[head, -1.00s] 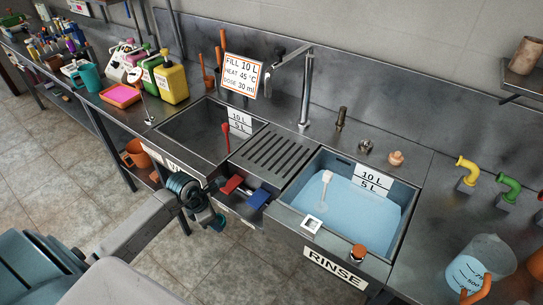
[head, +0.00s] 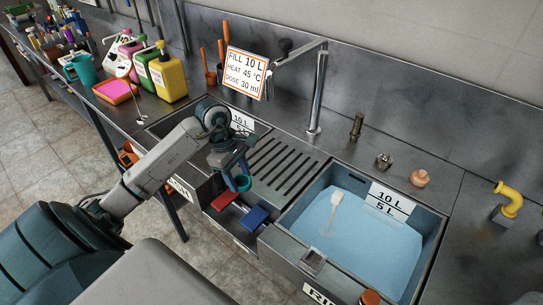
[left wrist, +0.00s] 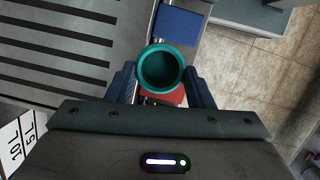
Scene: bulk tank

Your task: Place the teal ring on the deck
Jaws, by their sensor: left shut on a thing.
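The teal ring (head: 242,183) is held in my left gripper (head: 237,178), which is shut on it. In the left wrist view the teal ring (left wrist: 146,80) sits between the two fingers (left wrist: 163,88), its round opening facing the camera. The slotted metal deck (head: 287,168) lies between the two basins; in the wrist view the deck (left wrist: 60,50) is at upper left. In the head view the ring is by the deck's front left corner, over the front edge area; its height above it is hard to tell. My right gripper is not in view.
A red block (head: 225,199) and a blue block (head: 255,217) sit at the front below the ring. The rinse basin (head: 432,250) at right holds blue water. A tall faucet (head: 318,90) and a sign (head: 246,73) stand behind. The deck's slotted top looks clear.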

